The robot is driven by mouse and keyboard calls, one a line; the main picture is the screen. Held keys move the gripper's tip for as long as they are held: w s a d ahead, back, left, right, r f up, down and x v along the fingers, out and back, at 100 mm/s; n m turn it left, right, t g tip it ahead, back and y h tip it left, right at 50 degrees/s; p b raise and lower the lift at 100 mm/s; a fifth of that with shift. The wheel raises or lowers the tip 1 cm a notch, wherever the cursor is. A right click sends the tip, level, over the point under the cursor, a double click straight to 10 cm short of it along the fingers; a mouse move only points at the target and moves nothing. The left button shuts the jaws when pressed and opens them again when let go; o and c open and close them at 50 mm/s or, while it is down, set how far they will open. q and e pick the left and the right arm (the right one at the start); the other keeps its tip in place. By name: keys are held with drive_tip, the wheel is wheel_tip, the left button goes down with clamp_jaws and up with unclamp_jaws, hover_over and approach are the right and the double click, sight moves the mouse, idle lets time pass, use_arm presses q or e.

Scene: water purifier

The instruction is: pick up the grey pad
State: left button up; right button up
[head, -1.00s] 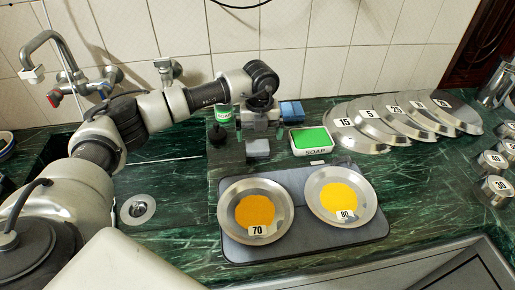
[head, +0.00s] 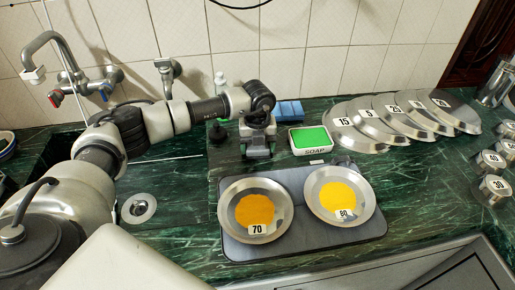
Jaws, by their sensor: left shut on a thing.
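My left gripper (head: 257,150) points down at the counter, left of the soap dish. It is shut on the grey pad (head: 257,154), which is mostly hidden between and behind the fingers. From this view I cannot tell whether the pad touches the counter. My right gripper is not in view.
A blue sponge (head: 289,111) lies behind the gripper. The soap dish (head: 310,140) with green soap is close on its right. A grey scale board (head: 300,243) with two labelled pans lies in front. Several metal lids (head: 365,136) spread at right. A dark stopper-like object (head: 217,133) stands left.

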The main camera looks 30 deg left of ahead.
use_arm(q)
drive_tip(key=shift+d+r+b, duration=0.15)
drive_tip(key=shift+r+b, duration=0.25)
drive_tip(key=shift+r, duration=1.8)
drive_tip(key=s+d+r, duration=0.1)
drive_tip(key=d+r, duration=0.2)
drive_tip(key=d, duration=0.2)
drive_tip(key=s+d+r+b, duration=0.1)
drive_tip(key=s+d+r, duration=0.1)
drive_tip(key=d, duration=0.4)
drive_tip(key=shift+r, duration=0.85)
drive_tip(key=shift+s, duration=0.1)
drive_tip(key=o, duration=0.4)
drive_tip(key=shift+c, duration=1.5)
drive_tip(key=shift+a, duration=0.15)
